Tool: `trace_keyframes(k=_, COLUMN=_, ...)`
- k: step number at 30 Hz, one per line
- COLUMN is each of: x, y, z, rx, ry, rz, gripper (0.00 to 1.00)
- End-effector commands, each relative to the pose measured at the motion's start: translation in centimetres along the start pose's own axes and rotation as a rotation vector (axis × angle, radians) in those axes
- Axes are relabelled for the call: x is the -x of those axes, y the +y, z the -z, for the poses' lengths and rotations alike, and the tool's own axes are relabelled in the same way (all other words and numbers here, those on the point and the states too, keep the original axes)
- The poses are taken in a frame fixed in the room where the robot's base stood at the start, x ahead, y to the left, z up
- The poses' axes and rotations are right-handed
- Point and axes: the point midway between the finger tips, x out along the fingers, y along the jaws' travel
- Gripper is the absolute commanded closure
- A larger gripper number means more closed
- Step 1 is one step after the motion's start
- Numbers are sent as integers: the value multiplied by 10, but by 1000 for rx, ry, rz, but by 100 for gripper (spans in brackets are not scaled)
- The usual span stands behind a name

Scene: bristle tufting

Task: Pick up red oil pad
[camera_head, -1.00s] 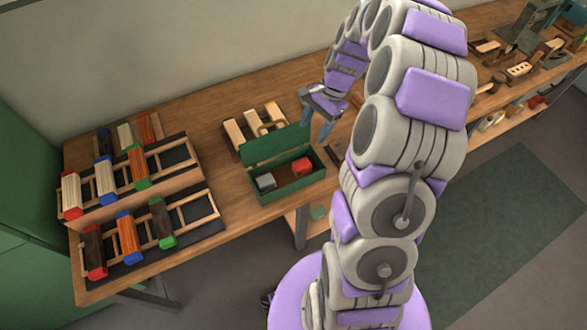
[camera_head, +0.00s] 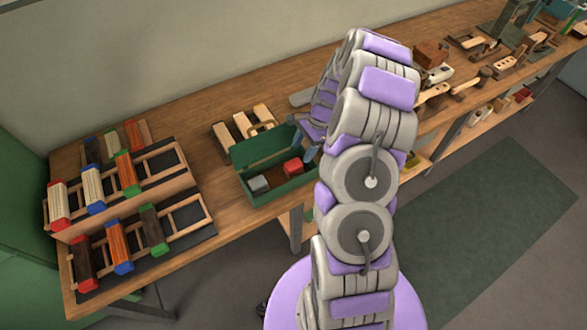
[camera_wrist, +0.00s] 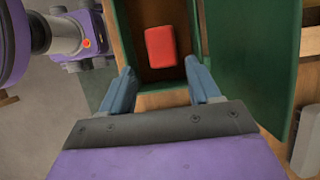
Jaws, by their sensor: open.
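The red oil pad (camera_head: 293,167) lies in the right part of an open green box (camera_head: 262,201) on the workbench. In the wrist view the red pad (camera_wrist: 161,47) lies flat on the wooden box floor, ahead of my fingertips and roughly between their lines. My gripper (camera_wrist: 162,78) is open and empty, its two blue fingers apart on either side at the near end of the box. In the head view my gripper (camera_head: 309,143) is at the box's right end, partly hidden by my arm.
A grey pad (camera_head: 258,184) lies in the left part of the box. The green lid (camera_wrist: 245,60) stands open along one side. Wooden racks with coloured brush blocks (camera_head: 125,172) stand at the left. Wooden brush pieces (camera_head: 245,124) lie behind the box.

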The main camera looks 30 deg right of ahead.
Motion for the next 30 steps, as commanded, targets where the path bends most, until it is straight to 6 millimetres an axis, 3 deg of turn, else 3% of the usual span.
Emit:
trace_keyframes(k=3, x=-24, y=0, z=0, rx=0, ry=-1, rz=-1, gripper=38)
trace_keyframes(k=11, x=-41, y=0, z=-1, rx=1, ry=-2, rz=0, gripper=38)
trace_keyframes(k=21, x=-85, y=-3, z=-1, rx=0, ry=-2, rz=-2, gripper=38)
trace_keyframes(k=28, x=-85, y=-3, z=-1, rx=0, ry=-1, rz=1, gripper=38)
trace_keyframes(k=30, x=-85, y=-3, z=-1, rx=0, ry=-1, rz=1, gripper=44)
